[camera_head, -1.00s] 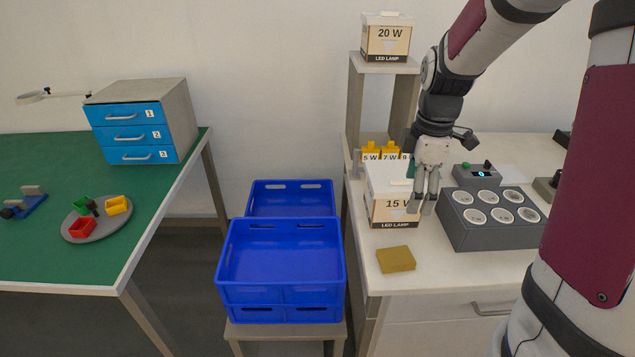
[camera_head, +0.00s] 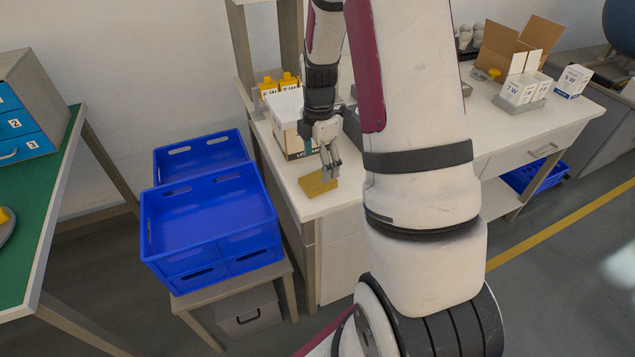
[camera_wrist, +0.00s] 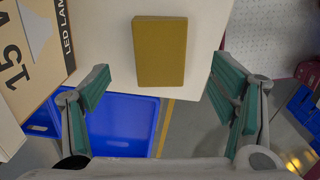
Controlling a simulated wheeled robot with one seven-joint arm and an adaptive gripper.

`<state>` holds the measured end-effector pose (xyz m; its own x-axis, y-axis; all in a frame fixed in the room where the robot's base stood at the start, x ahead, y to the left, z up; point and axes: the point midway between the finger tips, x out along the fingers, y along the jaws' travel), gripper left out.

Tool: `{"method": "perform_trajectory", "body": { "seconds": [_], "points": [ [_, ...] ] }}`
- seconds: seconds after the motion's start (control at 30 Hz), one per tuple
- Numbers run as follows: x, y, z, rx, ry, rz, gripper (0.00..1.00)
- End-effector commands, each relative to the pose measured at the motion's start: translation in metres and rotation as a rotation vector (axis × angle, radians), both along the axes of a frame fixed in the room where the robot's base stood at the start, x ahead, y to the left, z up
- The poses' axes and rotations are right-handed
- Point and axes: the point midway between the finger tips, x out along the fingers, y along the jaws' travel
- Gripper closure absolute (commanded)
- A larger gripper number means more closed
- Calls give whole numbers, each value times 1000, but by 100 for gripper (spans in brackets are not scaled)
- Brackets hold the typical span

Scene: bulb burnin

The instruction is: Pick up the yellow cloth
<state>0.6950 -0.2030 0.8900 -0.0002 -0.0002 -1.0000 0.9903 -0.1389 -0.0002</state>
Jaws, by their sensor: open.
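The yellow cloth (camera_head: 318,183) is a flat, mustard-coloured rectangular block lying on the white worktop (camera_head: 345,198) near its front corner. My gripper (camera_head: 330,172) hangs pointing down just above it, and its fingers cover part of the cloth's right side. In the wrist view the cloth (camera_wrist: 160,51) shows whole, beyond the fingertips and centred between them. My gripper (camera_wrist: 160,95) has its green-padded fingers spread wide with nothing between them. Whether a fingertip touches the cloth cannot be told from the head view.
The 15 W lamp box (camera_head: 288,128) stands right behind the cloth and shows at left in the wrist view (camera_wrist: 35,50). Yellow bottle-like items (camera_head: 279,84) stand behind it. Blue crates (camera_head: 212,222) sit lower, left of the worktop. White boxes (camera_head: 520,90) stand far right.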

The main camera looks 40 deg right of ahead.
Motion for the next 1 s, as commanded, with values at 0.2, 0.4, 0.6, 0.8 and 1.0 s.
{"method": "perform_trajectory", "body": {
  "seconds": [0.2, 0.4, 0.6, 0.8, 1.0],
  "points": [
    [-1, 3, -27, 2, 4, 0, 22],
    [0, 3, -49, 0, 1, -1, 22],
    [0, 3, -51, 0, 0, -1, 22],
    [0, 3, -51, 0, 0, -1, 49],
    [0, 3, -51, 0, 0, -1, 69]
  ]
}}
